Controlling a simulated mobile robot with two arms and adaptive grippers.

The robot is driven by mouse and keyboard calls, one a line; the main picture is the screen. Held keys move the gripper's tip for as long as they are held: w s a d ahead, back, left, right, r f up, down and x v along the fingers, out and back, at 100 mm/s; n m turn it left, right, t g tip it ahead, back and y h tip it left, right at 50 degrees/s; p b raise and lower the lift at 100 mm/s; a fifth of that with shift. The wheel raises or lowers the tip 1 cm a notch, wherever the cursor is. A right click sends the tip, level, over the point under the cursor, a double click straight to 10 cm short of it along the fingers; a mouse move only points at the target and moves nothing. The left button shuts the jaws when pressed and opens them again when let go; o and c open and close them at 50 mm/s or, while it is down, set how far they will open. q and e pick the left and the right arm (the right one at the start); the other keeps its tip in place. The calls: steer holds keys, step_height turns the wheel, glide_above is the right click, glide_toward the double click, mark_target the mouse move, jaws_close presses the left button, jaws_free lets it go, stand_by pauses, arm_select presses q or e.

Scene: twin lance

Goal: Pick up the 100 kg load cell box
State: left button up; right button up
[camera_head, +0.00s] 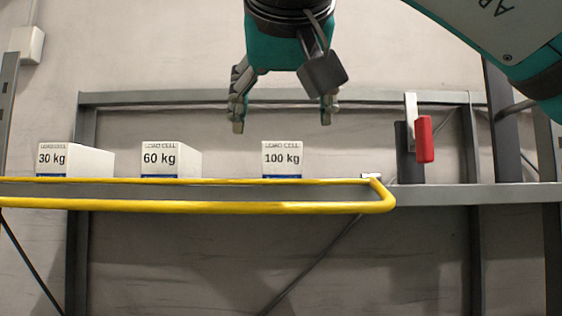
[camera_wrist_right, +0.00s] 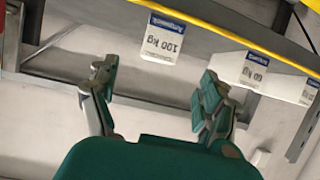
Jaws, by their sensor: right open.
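The white 100 kg load cell box (camera_head: 282,160) stands upright on the shelf behind the yellow rail. My right gripper (camera_head: 283,116) is open, with its two fingers spread above the box and apart from it. In the right wrist view the picture is turned over; the 100 kg box (camera_wrist_right: 163,42) appears beyond and between the open fingers of my right gripper (camera_wrist_right: 157,92). Nothing is between the fingers. My left gripper is not in view.
The 60 kg box (camera_head: 171,160) and 30 kg box (camera_head: 75,160) stand to the left. A yellow rail (camera_head: 200,206) runs along the shelf front. Shelf space beside the 100 kg box is clear.

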mark_target(281, 146)
steer(key=p+x, duration=0.1)
steer(key=x, duration=0.5)
steer(key=shift+w, duration=0.3)
steer(key=shift+p+x, duration=0.35)
steer(key=shift+x, duration=0.6)
steer(key=shift+w+f+p, duration=0.1)
steer(key=shift+w+p, duration=0.1)
steer(key=shift+p, duration=0.1)
steer(key=p+x, duration=0.1)
steer(key=x, duration=0.2)
steer(key=shift+w+f+p, duration=0.25)
steer(key=shift+w+p, duration=0.05)
steer(key=shift+w+f, duration=0.2)
steer(key=shift+w, duration=0.15)
steer(key=shift+s, duration=0.25)
steer(key=shift+c, duration=0.5)
steer(key=shift+s+r, duration=0.1)
steer(key=shift+c, duration=1.2)
steer(key=c, duration=0.9)
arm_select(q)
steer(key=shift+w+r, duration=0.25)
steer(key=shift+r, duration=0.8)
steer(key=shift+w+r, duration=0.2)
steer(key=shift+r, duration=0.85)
arm_select(e)
steer(key=c, duration=0.4)
